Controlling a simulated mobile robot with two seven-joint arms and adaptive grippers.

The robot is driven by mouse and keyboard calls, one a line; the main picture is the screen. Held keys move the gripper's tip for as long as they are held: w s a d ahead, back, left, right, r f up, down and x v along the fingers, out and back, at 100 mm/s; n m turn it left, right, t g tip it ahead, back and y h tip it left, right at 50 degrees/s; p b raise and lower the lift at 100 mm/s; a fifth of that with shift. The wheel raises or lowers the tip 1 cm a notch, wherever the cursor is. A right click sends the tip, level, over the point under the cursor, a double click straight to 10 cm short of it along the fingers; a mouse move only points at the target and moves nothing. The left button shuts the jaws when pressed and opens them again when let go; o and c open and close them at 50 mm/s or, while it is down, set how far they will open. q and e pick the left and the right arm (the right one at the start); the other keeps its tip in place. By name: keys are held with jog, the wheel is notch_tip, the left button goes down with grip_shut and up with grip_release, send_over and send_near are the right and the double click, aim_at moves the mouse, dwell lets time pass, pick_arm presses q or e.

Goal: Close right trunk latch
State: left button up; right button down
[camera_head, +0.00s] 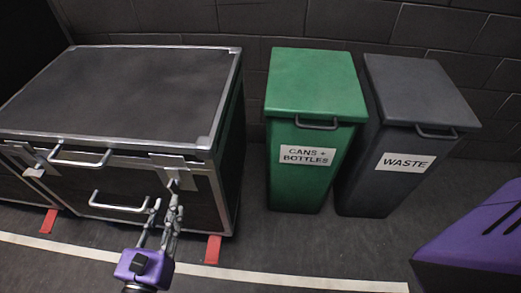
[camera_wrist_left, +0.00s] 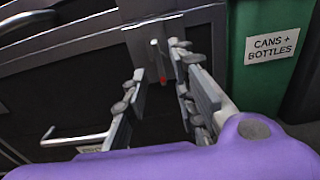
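The black trunk (camera_head: 105,90) with metal edges stands at the left, its lid down. Its right latch (camera_head: 174,163) is a grey metal plate with a small lever at the front right; it also shows in the left wrist view (camera_wrist_left: 155,50). My left gripper (camera_head: 164,200) is just in front of and below this latch. In the left wrist view its fingers (camera_wrist_left: 157,65) are apart, with the latch seen in the gap between them. I cannot tell whether a finger touches it. The fingers partly cover the latch's lower part. My right gripper is not in view.
The trunk's left latch (camera_head: 35,168) and handles (camera_head: 118,202) stick out at its front. A green cans and bottles bin (camera_head: 314,85) and a grey waste bin (camera_head: 415,90) stand to the right by the brick wall. Floor in front is clear.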

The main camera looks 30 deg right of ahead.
aim_at(174, 193)
pick_arm(q)
jog(key=x, duration=0.5)
jog(key=shift+w, duration=0.15)
jog(key=shift+d, duration=0.1)
jog(key=shift+c, duration=1.2)
jog(key=shift+f, duration=0.1)
grip_shut()
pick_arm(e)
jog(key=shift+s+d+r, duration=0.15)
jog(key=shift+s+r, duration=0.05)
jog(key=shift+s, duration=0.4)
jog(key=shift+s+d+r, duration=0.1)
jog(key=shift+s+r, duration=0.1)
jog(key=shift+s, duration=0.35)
